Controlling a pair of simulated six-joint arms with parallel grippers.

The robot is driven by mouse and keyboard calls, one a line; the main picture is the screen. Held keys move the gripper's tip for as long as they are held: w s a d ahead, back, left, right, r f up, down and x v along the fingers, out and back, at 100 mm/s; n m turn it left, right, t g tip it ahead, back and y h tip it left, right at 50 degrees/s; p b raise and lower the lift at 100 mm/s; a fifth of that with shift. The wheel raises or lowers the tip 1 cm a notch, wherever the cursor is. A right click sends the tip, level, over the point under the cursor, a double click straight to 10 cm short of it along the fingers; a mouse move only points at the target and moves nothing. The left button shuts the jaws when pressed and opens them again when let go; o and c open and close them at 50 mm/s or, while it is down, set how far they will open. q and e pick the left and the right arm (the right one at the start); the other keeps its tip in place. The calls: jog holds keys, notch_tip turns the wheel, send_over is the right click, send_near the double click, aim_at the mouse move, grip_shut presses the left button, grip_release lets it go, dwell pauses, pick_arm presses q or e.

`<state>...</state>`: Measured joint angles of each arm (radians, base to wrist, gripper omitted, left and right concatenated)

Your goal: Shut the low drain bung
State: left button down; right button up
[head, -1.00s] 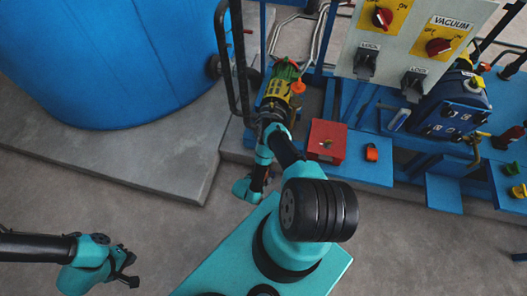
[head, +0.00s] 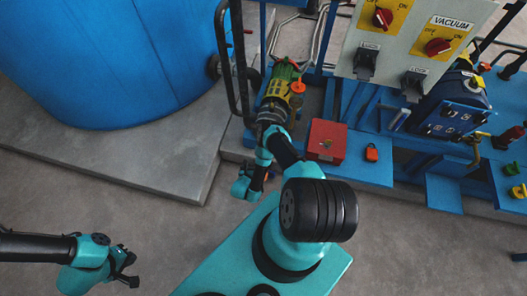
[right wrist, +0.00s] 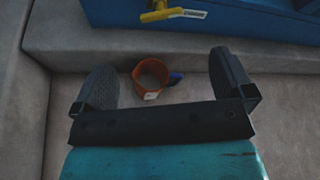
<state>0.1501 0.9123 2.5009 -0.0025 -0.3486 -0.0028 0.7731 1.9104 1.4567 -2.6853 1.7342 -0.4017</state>
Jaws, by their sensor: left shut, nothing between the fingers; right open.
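A yellow T-shaped handle (right wrist: 160,12) with a white label beside it is on the side of a blue frame, at the top of the right wrist view. It looks like the drain bung, but its fit is too small and dark to tell. My right gripper (right wrist: 166,84) is open, its two dark fingers wide apart, below the handle in the picture and clear of it. Nothing is held between them. In the head view my right arm's own links largely hide this gripper. My left gripper (head: 131,270) is shut and empty, over bare floor at the lower left, far from the frame.
A concrete step (right wrist: 190,45) runs below the blue frame. A red box (head: 327,140) and a big blue tank (head: 105,60) stand nearby.

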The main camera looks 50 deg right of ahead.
jog(key=x, duration=1.5)
jog(key=shift+d, duration=0.1)
jog(key=c, duration=0.9)
